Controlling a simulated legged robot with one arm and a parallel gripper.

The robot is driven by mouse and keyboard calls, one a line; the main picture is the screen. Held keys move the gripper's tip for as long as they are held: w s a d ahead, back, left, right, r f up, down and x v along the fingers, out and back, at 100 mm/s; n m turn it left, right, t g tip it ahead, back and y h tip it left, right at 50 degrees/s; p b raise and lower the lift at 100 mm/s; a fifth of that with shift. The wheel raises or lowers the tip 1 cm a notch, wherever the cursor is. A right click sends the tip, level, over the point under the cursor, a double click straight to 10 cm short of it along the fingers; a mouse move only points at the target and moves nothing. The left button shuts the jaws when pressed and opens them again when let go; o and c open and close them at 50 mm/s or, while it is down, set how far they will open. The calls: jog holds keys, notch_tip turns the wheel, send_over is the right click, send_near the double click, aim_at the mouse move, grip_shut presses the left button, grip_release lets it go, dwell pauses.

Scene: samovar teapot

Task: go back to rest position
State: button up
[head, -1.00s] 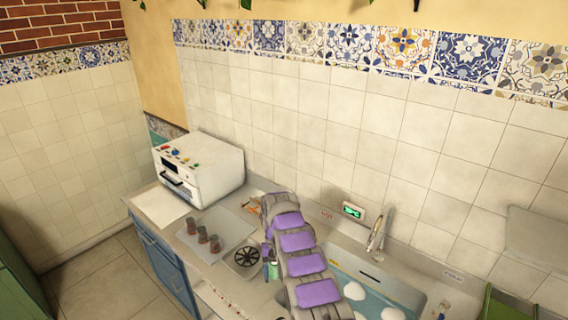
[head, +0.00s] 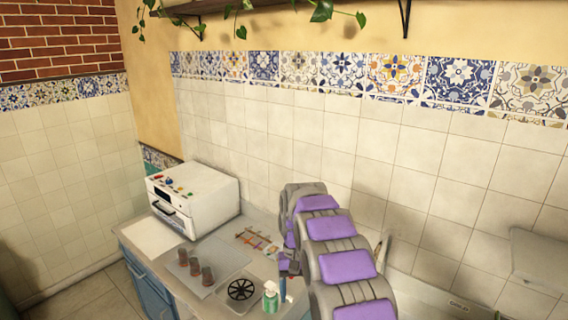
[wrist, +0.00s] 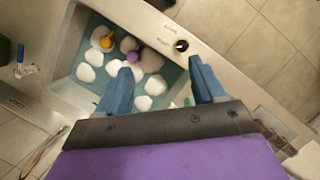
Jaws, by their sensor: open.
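My gripper (wrist: 163,88) shows in the wrist view with its two blue fingers spread apart and nothing between them. It hangs above a sink basin (wrist: 62,68) that holds blue water, white foam clumps, a yellow thing (wrist: 107,42) and a purple thing (wrist: 133,57). In the head view my purple and grey arm rises over the counter and hides part of it. The gripper's fingers cannot be made out clearly there.
A white oven-like box (head: 193,200) stands on the counter at left. Several brown cups (head: 195,265), a black round grate (head: 241,290) and a green bottle (head: 271,297) stand nearer. A shelf (head: 200,8) with plants is above.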

jog(key=s+d+r+b, duration=0.2)
jog(key=s+d+r, duration=0.1)
jog(key=s, duration=0.6)
jog(key=s+d+r+b, duration=0.2)
jog(key=s+d+r, duration=0.15)
jog(key=s, duration=0.55)
jog(key=s+d+f+t+b, duration=0.1)
jog(key=s+d+f+b, duration=0.1)
jog(key=s, duration=0.9)
jog(key=s+d+f+m+b, duration=0.1)
jog(key=s+f, duration=0.3)
jog(key=s, duration=0.8)
jog(key=shift+s+d+f+t+b, duration=0.15)
jog(key=shift+d+f+t+b, duration=0.3)
jog(key=shift+b, duration=0.2)
